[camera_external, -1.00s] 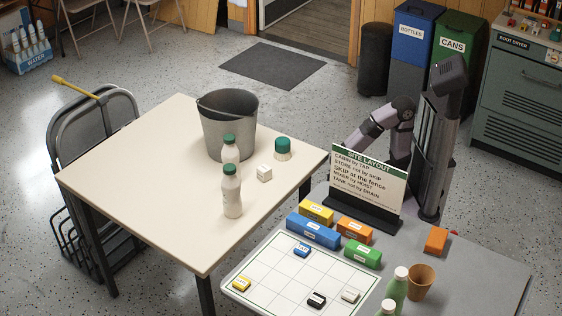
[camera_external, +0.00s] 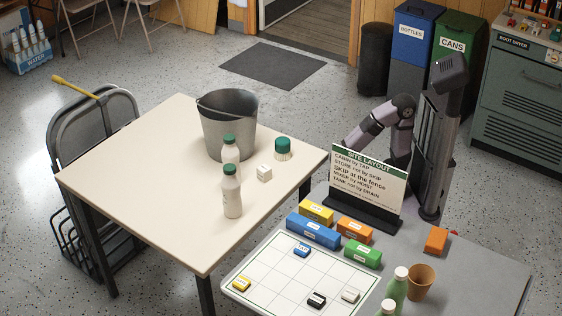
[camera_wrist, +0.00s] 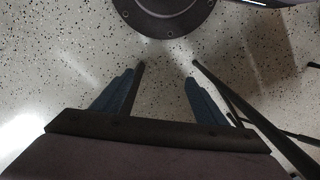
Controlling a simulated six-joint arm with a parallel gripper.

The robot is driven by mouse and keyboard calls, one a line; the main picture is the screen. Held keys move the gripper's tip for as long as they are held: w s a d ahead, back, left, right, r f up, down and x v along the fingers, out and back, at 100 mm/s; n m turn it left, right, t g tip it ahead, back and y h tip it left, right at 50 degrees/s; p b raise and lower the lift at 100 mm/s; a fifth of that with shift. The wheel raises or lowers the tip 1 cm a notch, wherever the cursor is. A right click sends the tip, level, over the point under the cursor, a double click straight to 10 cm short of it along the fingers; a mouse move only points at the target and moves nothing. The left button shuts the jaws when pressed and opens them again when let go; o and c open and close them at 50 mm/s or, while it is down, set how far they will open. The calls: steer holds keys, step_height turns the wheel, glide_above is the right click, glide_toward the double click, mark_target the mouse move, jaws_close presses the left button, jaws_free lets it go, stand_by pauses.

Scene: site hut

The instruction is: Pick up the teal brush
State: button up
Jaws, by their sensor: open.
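The teal brush (camera_external: 283,148) stands on the cream table near its right edge, teal top up and pale bristles down. A small white cube (camera_external: 264,173) is to its lower left, apart from it. My gripper (camera_wrist: 165,75) shows in the wrist view with its two fingers apart and nothing between them, above speckled floor. In the external view my gripper is hidden behind the site layout sign (camera_external: 366,183), to the right of the brush. The brush is not in the wrist view.
On the cream table (camera_external: 130,170) stand a grey bucket (camera_external: 228,130) and two white bottles with green caps (camera_external: 232,195). The grey table holds coloured blocks (camera_external: 313,230), a gridded board (camera_external: 275,268), green bottles (camera_external: 398,288) and a brown cup (camera_external: 420,282). The cream table's left part is clear.

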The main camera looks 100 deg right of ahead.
step_height(320, 180, up, 60)
steer(key=p, duration=5.9)
steer(key=w+d+f+n+g+h+b, duration=0.1)
steer(key=d+f+n+h+b, duration=0.45)
steer(key=f+b, duration=0.3)
steer(key=d+f+n+g+h+b, duration=0.1)
steer(key=d+f+n+h+b, duration=0.45)
steer(key=f+b, duration=0.3)
steer(key=n+t+h+b, duration=0.5)
steer(key=n+t+b, duration=0.6)
steer(key=n+b, duration=0.25)
glide_above(288, 148)
steer(key=d, duration=0.2)
step_height(288, 148, down, 8)
steer(key=shift+w, duration=0.1)
steer(key=shift+w+a+n+t+y+b, duration=0.25)
steer(key=shift+w+a+t+y+b, duration=0.15)
steer(key=shift+t, duration=0.2)
steer(key=shift+s+f, duration=0.1)
steer(key=shift+f, duration=3.05)
steer(key=shift+f, duration=0.1)
